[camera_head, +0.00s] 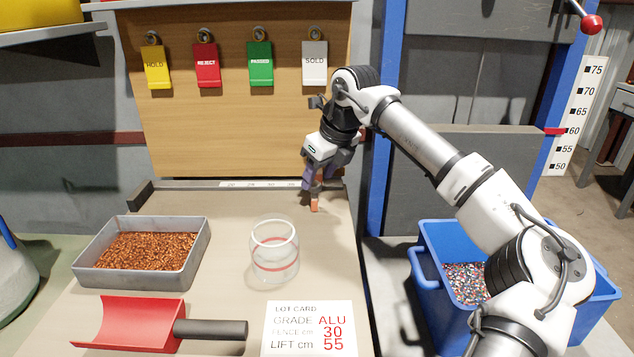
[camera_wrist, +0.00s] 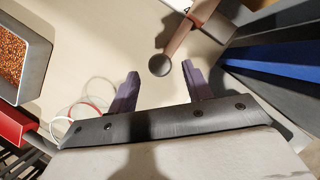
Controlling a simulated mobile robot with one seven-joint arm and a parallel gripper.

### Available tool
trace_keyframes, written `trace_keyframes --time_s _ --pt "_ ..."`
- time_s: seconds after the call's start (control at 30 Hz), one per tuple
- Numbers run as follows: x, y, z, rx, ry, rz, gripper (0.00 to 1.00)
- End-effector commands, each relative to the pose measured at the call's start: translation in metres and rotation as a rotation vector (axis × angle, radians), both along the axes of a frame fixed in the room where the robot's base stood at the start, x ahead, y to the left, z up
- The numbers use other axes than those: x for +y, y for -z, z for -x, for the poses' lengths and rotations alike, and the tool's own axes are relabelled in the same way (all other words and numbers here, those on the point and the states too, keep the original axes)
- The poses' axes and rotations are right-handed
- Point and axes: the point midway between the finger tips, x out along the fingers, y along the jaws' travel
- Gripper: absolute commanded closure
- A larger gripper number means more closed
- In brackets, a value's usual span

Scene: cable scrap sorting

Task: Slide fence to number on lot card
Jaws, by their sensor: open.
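The lot card (camera_head: 310,328) lies at the front of the table and reads grade ALU, fence cm 30, lift cm 55. A copper-brown bar (camera_head: 314,203), apparently the fence, stands at the back right of the table below my gripper (camera_head: 316,184). In the wrist view the bar (camera_wrist: 190,35) ends in a dark round knob (camera_wrist: 160,65). My open gripper (camera_wrist: 160,79) has purple fingers to either side of the knob, which appears just beyond the fingertips. A scale strip (camera_head: 265,184) runs along the table's back edge; its figures are too small to read surely.
A grey tray of copper granules (camera_head: 87,278), a clear jar with a red band (camera_head: 274,250) and a red scoop (camera_head: 130,322) occupy the table. A blue bin (camera_head: 440,240) stands at right. An upright scale (camera_head: 580,110) has a red pointer (camera_head: 555,131) near 60.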

Motion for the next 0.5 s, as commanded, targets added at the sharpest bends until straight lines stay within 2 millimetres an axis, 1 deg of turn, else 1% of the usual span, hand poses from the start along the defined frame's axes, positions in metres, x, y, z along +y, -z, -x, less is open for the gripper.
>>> trace_keyframes --time_s 0.03,0.2,0.5 --pt "0.002 0.007 -0.002 0.001 -0.002 -0.001 0.5" --pt "0.006 0.018 -0.005 0.0 -0.001 -0.001 0.5" --pt "0.006 0.019 -0.006 -0.001 0.0 -0.001 0.5"
